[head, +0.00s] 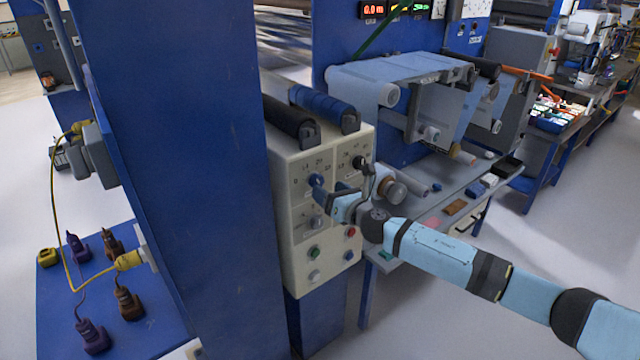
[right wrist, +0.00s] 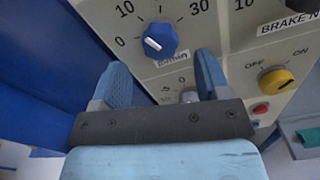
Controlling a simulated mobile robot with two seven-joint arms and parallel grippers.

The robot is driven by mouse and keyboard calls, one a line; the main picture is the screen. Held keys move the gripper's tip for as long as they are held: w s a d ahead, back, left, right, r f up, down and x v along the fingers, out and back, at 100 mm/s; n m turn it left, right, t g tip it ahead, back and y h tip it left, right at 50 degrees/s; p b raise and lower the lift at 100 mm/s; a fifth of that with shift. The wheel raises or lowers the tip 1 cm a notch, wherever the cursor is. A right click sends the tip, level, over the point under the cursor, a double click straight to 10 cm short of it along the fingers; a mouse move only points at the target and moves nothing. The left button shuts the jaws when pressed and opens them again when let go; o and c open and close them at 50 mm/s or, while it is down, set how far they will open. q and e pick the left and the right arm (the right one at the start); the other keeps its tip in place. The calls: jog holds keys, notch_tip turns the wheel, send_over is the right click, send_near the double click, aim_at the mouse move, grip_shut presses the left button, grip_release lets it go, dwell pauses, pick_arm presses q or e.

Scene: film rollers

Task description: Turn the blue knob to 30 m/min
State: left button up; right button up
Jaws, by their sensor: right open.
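The blue knob (right wrist: 160,41) is on a cream control panel (head: 287,225); in the head view the knob (head: 316,181) shows on the panel's upper left. Its white mark points to the left and slightly up, between the 0 and the 10 of its scale. The 30 stands to the upper right of the knob. My right gripper (right wrist: 163,76) is open and empty. Its two blue fingers are spread below the knob in the wrist view, with the knob ahead of the gap and apart from them. My left gripper is not in view.
A yellow OFF/ON switch (right wrist: 277,79) and a red button (right wrist: 260,109) are right of the gripper. A green button (head: 313,252) is lower on the panel. A blue column (head: 180,160) stands close on the left. Rollers (head: 325,103) lie above the panel.

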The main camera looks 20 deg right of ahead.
aim_at(320, 184)
jog(key=shift+x, duration=2.25)
jog(key=shift+c, duration=0.2)
jog(key=c, duration=0.9)
